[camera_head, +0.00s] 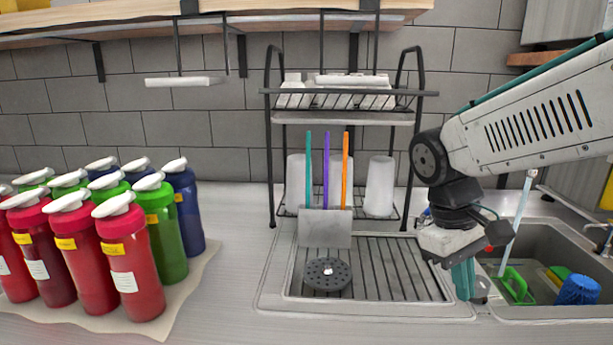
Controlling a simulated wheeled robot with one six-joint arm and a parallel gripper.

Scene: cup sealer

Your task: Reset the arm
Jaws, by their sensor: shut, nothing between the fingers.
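My gripper (468,280) hangs at the end of my white arm on the right, pointing down. It is over the right edge of the drainboard (385,272), beside the sink. Its teal fingers are together, and no object shows between them. My arm reaches in from the right edge of the picture and bends down at a dark joint. Whether the fingertips touch the surface below, I cannot tell.
Several red, green and blue bottles (128,262) stand on a mat at the left. A black two-level rack (272,150) stands behind the drainboard, under a wooden shelf (130,15). The sink (545,245) holds a green item and a blue brush. The counter's middle left is clear.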

